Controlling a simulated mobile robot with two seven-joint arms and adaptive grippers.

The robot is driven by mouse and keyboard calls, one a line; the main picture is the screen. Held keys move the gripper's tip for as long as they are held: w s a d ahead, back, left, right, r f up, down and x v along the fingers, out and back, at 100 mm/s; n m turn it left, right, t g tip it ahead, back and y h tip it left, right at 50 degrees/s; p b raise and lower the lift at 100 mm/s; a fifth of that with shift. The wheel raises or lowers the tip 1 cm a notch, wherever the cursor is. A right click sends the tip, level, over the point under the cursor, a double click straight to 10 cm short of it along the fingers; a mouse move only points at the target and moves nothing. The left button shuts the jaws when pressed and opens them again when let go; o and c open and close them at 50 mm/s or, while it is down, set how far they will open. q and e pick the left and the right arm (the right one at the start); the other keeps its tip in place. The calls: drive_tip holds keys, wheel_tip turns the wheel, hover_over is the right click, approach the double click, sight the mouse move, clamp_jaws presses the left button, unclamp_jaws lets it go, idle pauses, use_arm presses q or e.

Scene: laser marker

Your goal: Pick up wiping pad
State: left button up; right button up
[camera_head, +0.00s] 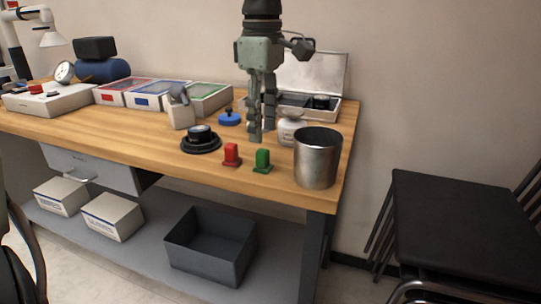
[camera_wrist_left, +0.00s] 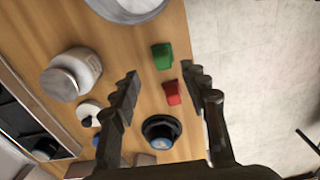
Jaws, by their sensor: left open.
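My left gripper (camera_head: 261,134) points down over the right part of the workbench, fingers apart and empty; its two fingers also show in the left wrist view (camera_wrist_left: 160,80). I cannot tell for certain which thing is the wiping pad. A blue disc with a knob (camera_head: 229,118) lies left of the gripper in the head view. In the left wrist view a small white round thing (camera_wrist_left: 87,108) lies left of the fingers, beside the white jar (camera_wrist_left: 72,74). A red block (camera_wrist_left: 172,93) and a green block (camera_wrist_left: 162,56) show between and beyond the fingertips. My right gripper is not in view.
A metal cup (camera_head: 318,160) stands at the bench's right corner. A black round stand (camera_head: 201,143) is left of the red block. An open case (camera_head: 330,104) and red, blue and green trays line the back. Bare wood (camera_head: 140,145) lies front left.

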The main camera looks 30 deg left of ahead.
sight(263, 150)
use_arm(q)
drive_tip(key=shift+s+f, duration=0.25)
drive_tip(key=shift+f, duration=0.8)
wheel_tip(263, 150, down, 4)
drive_tip(key=shift+r+p, duration=0.2)
drive_tip(key=shift+p, duration=0.1)
drive_tip(key=shift+f, duration=0.3)
drive_tip(key=c, duration=1)
drive_tip(key=shift+r, duration=0.1)
clamp_jaws()
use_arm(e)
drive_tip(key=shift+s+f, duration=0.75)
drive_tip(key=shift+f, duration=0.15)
